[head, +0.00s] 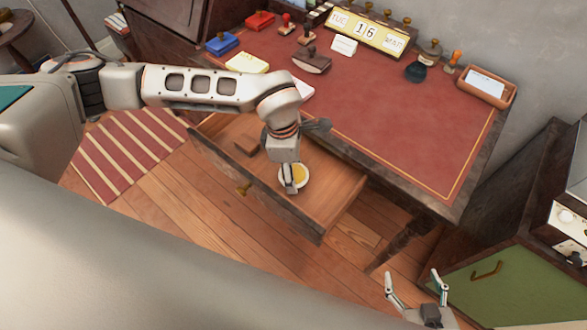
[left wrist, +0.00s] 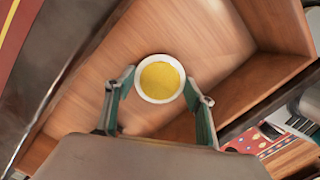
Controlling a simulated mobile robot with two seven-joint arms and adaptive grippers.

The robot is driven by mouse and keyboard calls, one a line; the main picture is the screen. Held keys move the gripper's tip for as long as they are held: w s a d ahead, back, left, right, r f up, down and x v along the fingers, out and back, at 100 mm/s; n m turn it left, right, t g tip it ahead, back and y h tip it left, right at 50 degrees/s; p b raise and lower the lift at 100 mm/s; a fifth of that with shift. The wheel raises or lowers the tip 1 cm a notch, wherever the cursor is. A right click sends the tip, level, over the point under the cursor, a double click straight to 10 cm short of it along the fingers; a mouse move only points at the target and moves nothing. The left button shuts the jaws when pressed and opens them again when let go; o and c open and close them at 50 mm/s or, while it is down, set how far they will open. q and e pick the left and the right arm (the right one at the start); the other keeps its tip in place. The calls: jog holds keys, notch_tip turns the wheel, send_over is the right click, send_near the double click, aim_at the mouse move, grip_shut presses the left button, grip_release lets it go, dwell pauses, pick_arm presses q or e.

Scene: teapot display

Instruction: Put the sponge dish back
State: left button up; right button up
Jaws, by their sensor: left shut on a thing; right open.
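The sponge dish (head: 298,187) is a small round white dish with a yellow sponge (head: 299,174) in it. My left gripper (head: 288,182) is shut on the dish, over the open wooden drawer (head: 332,181) under the desk. In the left wrist view the fingers press on both sides of the dish rim (left wrist: 160,101), with the drawer's wooden floor (left wrist: 200,40) behind it. I cannot tell whether the dish touches the drawer floor. My right gripper (head: 412,275) is open and empty at the lower right, left of the green cabinet.
The red desk top (head: 400,130) has a clear middle. Stamps, a date display (head: 368,30) and a card tray (head: 487,84) stand along its back. A brown block (head: 250,142) lies in the drawer's left part. A green cabinet (head: 520,275) stands at the right.

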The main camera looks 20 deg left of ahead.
pick_arm(q)
jog(key=shift+r, duration=0.1)
jog(key=o, duration=1.3)
jog(key=shift+c, duration=0.2)
notch_tip(320, 180, up, 12)
jog(key=a+p, duration=0.1)
jog(key=p, duration=0.1)
jog(key=shift+s+a, duration=0.15)
jog(key=shift+a, duration=0.05)
